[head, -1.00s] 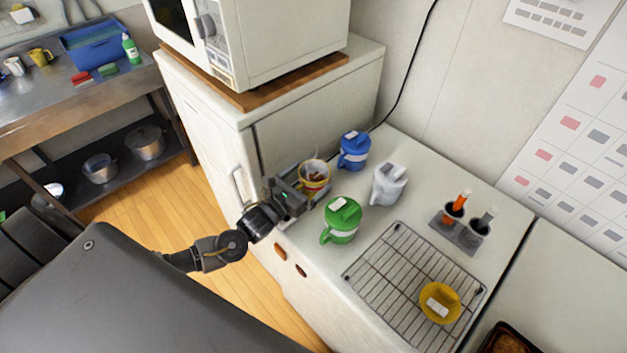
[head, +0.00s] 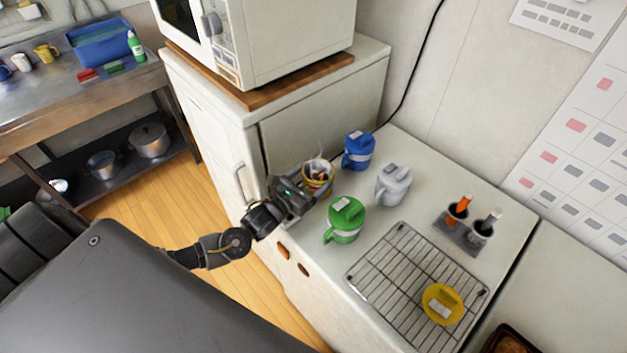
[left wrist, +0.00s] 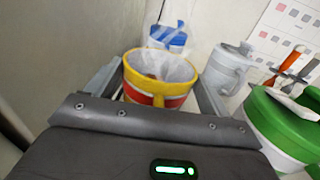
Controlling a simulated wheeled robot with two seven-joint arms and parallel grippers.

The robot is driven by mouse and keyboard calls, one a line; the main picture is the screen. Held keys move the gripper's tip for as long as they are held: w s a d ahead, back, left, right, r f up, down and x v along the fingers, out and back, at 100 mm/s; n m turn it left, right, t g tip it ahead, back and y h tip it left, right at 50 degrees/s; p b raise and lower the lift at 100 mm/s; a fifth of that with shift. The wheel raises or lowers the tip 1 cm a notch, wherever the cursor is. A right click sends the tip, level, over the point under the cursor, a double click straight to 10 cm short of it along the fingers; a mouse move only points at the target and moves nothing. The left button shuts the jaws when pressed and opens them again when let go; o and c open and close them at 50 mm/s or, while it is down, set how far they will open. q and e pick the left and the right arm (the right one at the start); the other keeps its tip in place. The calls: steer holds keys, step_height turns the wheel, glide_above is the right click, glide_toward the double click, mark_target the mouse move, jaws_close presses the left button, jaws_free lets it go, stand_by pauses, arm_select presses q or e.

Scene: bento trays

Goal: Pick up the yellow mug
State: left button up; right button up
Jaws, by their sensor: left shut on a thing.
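A yellow mug (head: 319,170) with a red band stands at the left edge of the white counter, with something dark and a whitish clear liner inside. In the left wrist view the same mug (left wrist: 160,88) sits upright between the two fingers, its handle facing my gripper. My left gripper (head: 308,186) is shut on the mug, one finger along each side. Whether its base touches the counter is hard to tell. A yellow lidded item (head: 442,304) lies on the wire rack. My right gripper is not in view.
Close by stand a green lidded mug (head: 345,219), a blue one (head: 358,151) and a white one (head: 393,184). A wire rack (head: 385,275) and a holder (head: 458,238) with utensils are to the right. A microwave (head: 290,45) stands behind.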

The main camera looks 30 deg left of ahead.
arm_select(q)
steer(key=shift+r, duration=0.25)
steer(key=shift+r, duration=0.2)
steer(key=s+a+r+b, duration=0.6)
steer(key=s+a+r, duration=0.1)
steer(key=s+r, duration=0.4)
steer(key=shift+s+a+r, duration=0.25)
steer(key=shift+s+r, duration=0.15)
steer(key=shift+r, duration=0.2)
